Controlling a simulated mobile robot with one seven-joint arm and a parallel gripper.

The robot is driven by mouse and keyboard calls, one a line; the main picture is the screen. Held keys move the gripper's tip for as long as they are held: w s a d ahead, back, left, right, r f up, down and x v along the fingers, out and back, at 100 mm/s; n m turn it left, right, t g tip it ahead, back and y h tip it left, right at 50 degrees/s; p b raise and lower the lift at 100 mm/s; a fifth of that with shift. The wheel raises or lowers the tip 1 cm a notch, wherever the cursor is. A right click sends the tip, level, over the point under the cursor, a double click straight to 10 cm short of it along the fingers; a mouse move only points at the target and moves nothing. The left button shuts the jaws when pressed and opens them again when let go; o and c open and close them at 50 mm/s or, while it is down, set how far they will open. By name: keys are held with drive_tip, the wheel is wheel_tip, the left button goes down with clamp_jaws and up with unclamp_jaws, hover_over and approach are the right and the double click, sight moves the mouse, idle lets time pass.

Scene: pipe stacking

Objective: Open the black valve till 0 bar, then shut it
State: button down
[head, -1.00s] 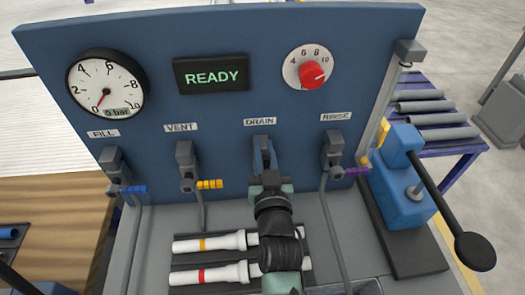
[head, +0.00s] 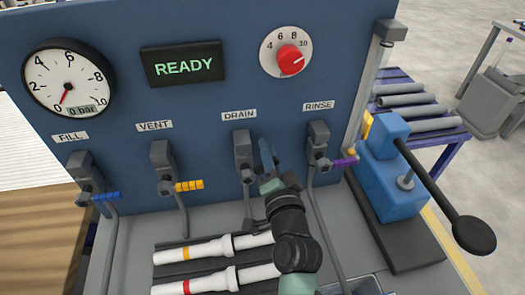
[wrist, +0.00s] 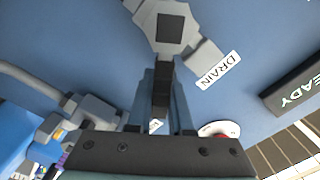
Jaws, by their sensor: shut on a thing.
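The black valve is the DRAIN valve (head: 244,150) on the blue panel, between VENT and RINSE. My gripper (head: 266,166) is at its lower right in the head view and hides its handle there. In the wrist view the black handle (wrist: 161,94) runs down from the grey valve body (wrist: 168,28) between my two fingers, which are shut on it. The pressure gauge (head: 69,79) reads 0 bar, with its needle at 0. The green display (head: 184,65) reads READY.
FILL has a blue handle (head: 105,196), VENT a yellow one (head: 189,185), and RINSE a purple one (head: 344,162) close to my gripper's right. A red knob (head: 290,60) is above. White pipes (head: 205,249) lie below. A blue lever unit (head: 385,190) stands at right.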

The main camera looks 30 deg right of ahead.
drive_tip(key=shift+s+d+f+m+b, duration=0.1)
drive_tip(key=shift+d+f+m+b, duration=0.1)
drive_tip(key=shift+f+m, duration=0.7)
drive_tip(key=shift+d+f+m+b, duration=0.15)
drive_tip(key=shift+f+m+b, duration=0.15)
drive_tip(key=shift+m, duration=1.15)
drive_tip(key=shift+s+d+f+m+b, duration=0.1)
drive_tip(key=shift+d+f+m+b, duration=0.1)
drive_tip(key=shift+f+m, duration=0.7)
drive_tip(key=shift+r+m, duration=0.15)
drive_tip(key=shift+m, duration=0.2)
drive_tip(key=c, duration=0.8)
unclamp_jaws()
drive_tip(key=shift+r, duration=0.1)
drive_tip(key=b+v, duration=0.1)
drive_tip(key=v, duration=1.2)
